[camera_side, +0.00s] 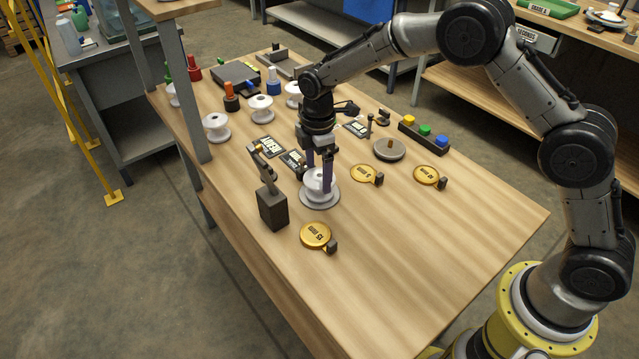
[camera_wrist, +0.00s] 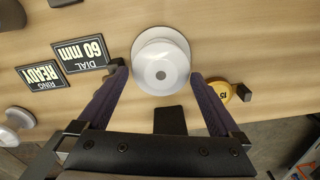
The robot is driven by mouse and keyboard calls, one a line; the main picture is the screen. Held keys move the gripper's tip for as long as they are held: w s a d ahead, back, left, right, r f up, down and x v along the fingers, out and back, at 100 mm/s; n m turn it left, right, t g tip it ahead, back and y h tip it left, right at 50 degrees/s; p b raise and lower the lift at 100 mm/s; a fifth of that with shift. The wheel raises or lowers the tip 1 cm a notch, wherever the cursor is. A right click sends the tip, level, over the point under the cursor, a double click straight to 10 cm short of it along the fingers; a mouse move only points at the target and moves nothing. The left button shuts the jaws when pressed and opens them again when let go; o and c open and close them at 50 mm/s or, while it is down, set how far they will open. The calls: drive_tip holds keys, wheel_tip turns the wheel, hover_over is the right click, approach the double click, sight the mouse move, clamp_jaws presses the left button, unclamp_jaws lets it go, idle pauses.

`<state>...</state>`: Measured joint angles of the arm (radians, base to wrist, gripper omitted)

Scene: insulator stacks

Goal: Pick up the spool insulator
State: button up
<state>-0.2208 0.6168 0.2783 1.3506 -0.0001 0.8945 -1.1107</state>
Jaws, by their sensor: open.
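A white spool insulator (camera_side: 317,192) stands upright on a round grey disc (camera_side: 319,204) on the wooden table. In the wrist view the spool (camera_wrist: 160,52) is seen from above, with a small dark hole in its top. My gripper (camera_side: 320,178) points down over it, open, with purple-lined fingers. In the side view one finger overlaps the spool's right side and the other is at its upper left. In the wrist view the fingertips (camera_wrist: 158,76) lie left and right of the spool, with no clear contact visible.
A dark post fixture (camera_side: 271,207) stands close left of the spool. Brass discs marked in mm (camera_side: 316,236) lie around it. Label plates (camera_side: 293,161) lie behind. More white spools (camera_side: 216,126) stand at the back left. The table's front right is clear.

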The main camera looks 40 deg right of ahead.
sight(319, 175)
wheel_tip(319, 175, down, 4)
drive_tip(key=shift+d+f, duration=0.15)
drive_tip(key=shift+c, duration=0.2)
drive_tip(key=c, duration=1.4)
drive_tip(key=shift+c, duration=0.3)
drive_tip(key=shift+r, duration=0.25)
